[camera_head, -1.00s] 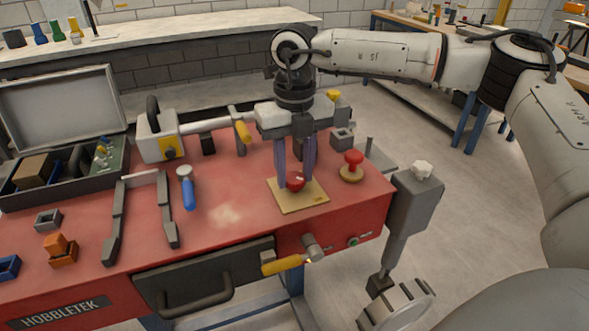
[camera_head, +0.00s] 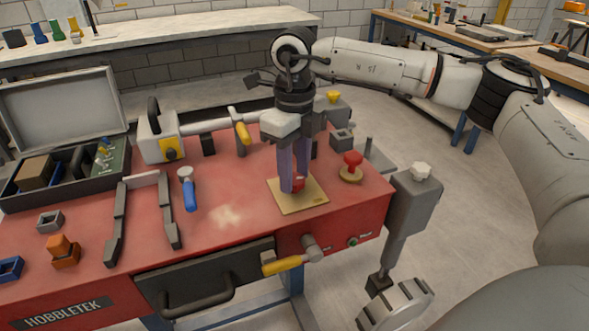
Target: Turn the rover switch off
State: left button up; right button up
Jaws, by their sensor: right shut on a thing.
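A small red knob (camera_head: 299,183) sits on a tan square plate (camera_head: 313,197) on the red bench top, with a small label at the plate's front edge too small to read. My right gripper (camera_head: 296,187) points straight down and is shut on the red knob, its two purple-grey fingers hiding much of it. The fingertips are close above the plate. Nothing in view is legibly marked as the rover switch. My left gripper is not in view.
A red mushroom button (camera_head: 353,160) on a brass base stands right of the plate. A yellow-handled lever (camera_head: 284,264) and a green button (camera_head: 352,241) are on the bench's front.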

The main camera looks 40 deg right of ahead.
aim_at(295, 179)
jog(key=n, duration=0.5)
jog(key=shift+n, duration=0.3)
jog(key=n, duration=0.6)
jog(key=shift+r+p, duration=0.1)
jog(key=shift+p, duration=0.2)
jog(key=o, duration=1.1)
jog(key=shift+c, duration=0.2)
notch_tip(295, 179, up, 10)
jog(key=shift+r, duration=0.15)
